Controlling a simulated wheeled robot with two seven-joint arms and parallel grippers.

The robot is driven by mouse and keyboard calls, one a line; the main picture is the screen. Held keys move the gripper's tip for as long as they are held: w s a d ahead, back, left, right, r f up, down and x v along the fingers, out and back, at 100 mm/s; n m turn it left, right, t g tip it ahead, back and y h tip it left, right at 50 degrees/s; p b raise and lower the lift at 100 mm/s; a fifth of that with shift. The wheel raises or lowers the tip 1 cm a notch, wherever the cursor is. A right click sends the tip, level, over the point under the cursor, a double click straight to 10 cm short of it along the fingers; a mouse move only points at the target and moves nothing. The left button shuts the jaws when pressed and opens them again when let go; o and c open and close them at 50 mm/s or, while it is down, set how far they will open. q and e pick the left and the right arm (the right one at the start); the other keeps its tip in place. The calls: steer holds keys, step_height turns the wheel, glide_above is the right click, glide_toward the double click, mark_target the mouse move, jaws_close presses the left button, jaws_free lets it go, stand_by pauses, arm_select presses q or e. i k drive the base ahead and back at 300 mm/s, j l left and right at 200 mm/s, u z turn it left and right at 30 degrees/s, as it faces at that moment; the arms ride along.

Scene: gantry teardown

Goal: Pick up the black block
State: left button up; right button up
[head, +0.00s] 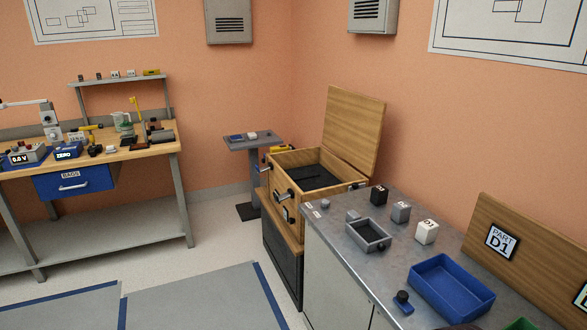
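The black block (379,195) stands upright on the grey metal counter (388,268), near its back edge by the wooden box. A pale mark shows on it. A grey block (401,212) and a white block (427,232) stand in a row to its right, apart from it. Neither of my grippers is in the head view.
A grey open tray (368,236) and a blue tray (451,288) sit on the counter. The open wooden box (287,202) with raised lid (354,130) stands beyond it. A board marked PART D1 (526,250) borders the right. A workbench (120,149) stands at left; floor between is clear.

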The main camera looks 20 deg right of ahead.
mark_target(379, 194)
steer(key=i, duration=1.65)
steer(key=i+z, duration=0.45)
steer(key=i+j+z, duration=0.1)
steer(key=i+z, duration=0.3)
steer(key=i+l+z, duration=0.1)
steer(key=i+z, duration=0.25)
steer(key=i+l+z, duration=0.1)
steer(key=z, duration=0.3)
steer(key=i+z, duration=0.35)
steer(key=k+j, duration=0.05)
steer(key=k, duration=0.05)
